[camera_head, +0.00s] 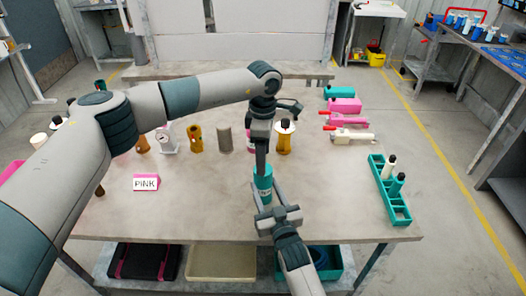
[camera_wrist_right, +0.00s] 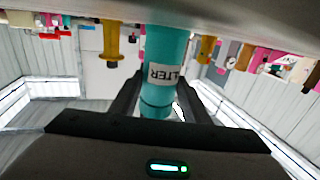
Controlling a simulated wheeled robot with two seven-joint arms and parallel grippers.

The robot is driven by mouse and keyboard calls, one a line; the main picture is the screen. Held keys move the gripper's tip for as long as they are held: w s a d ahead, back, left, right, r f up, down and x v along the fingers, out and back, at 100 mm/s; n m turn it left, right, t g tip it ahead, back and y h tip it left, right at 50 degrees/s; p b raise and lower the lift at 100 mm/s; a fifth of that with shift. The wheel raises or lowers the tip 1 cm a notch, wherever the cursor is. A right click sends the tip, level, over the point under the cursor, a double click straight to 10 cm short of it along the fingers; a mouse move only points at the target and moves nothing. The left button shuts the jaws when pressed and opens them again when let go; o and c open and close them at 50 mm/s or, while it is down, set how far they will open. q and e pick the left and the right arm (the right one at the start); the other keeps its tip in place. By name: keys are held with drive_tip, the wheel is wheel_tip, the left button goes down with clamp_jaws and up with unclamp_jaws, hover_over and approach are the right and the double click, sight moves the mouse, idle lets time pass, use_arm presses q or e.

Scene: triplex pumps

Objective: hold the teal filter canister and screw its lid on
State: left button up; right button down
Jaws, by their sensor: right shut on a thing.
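The teal filter canister (camera_head: 264,182) stands upright near the front middle of the table. My right gripper (camera_head: 264,196) comes in from the front and is shut on it. In the right wrist view the canister (camera_wrist_right: 163,75) is upside down between the two fingers, with a white label reading partly "LTER". A dark ring crosses it near the fingers; I cannot tell whether this is the lid seam. My left gripper (camera_head: 262,155) points down right over the canister's top, seen edge-on, so its opening is unclear. The lid does not show clearly in the head view.
A teal rack (camera_head: 402,215) with two bottles stands at the right. A pink "PINK" sign (camera_head: 146,182) lies left. Brown and grey parts (camera_head: 225,139) and a yellow-brown part (camera_head: 284,138) stand behind the canister. Pink and teal parts (camera_head: 344,105) lie back right.

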use_arm(q)
drive_tip(key=n, duration=0.1)
drive_tip(key=r+n, duration=0.1)
drive_tip(key=n, duration=0.2)
drive_tip(key=shift+r, duration=0.3)
drive_tip(key=n, duration=0.2)
drive_tip(key=r+n, duration=0.1)
drive_tip(key=n, duration=0.1)
drive_tip(key=r+n, duration=0.1)
drive_tip(key=n, duration=0.1)
drive_tip(key=shift+f, duration=0.15)
drive_tip(key=shift+f, duration=3.95)
drive_tip(key=shift+c, duration=0.7)
drive_tip(key=c, duration=0.9)
drive_tip(key=o, duration=1.2)
wheel_tip(320, 180, up, 12)
